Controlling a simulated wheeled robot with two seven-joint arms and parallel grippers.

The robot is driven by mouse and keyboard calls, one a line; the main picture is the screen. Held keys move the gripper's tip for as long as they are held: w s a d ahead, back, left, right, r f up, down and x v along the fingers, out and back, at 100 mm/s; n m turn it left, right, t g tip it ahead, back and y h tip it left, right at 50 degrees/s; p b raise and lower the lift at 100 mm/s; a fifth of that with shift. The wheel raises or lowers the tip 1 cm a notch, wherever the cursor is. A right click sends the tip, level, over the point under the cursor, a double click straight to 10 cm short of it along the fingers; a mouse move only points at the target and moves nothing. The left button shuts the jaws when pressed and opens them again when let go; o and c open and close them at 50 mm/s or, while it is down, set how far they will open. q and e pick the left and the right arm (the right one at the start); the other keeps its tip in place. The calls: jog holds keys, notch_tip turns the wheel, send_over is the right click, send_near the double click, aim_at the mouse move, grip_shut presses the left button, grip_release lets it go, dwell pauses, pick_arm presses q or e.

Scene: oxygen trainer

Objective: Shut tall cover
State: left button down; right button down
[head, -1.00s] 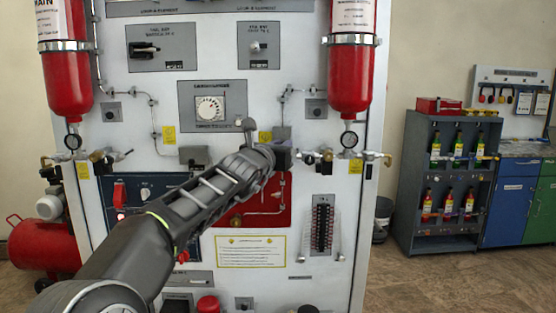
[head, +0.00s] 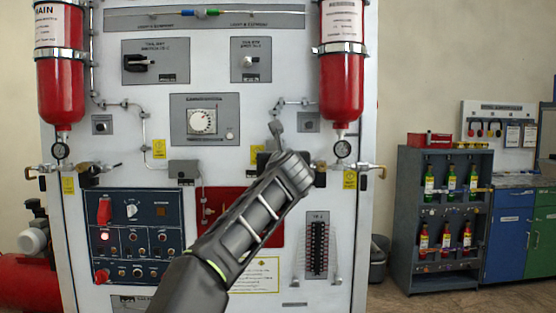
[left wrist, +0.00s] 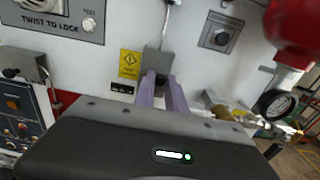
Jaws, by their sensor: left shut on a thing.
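In the left wrist view, the two purple fingers of my left gripper (left wrist: 162,92) are closed together around a small dark part at the lower end of a grey box-like piece (left wrist: 157,60) on the white panel. This piece seems to be the tall cover; its exact angle is hard to tell. In the head view, my left gripper (head: 268,160) is at the panel's middle right, and its wrist hides the fingertips and the piece. My right gripper is not in view.
A yellow label (left wrist: 130,64) is left of the piece. The blue switch panel (head: 135,235) is lower left, the dial plate (head: 203,120) above. A bottle shelf (head: 445,215) stands farther right.

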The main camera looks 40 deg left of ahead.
pick_arm(q)
jog(key=shift+f, duration=0.1)
jog(key=c, duration=1.4)
grip_release()
jog(key=b+v, duration=0.2)
jog(key=v, duration=0.5)
jog(key=shift+s+d+b, duration=0.2)
jog(key=shift+s+b, duration=0.1)
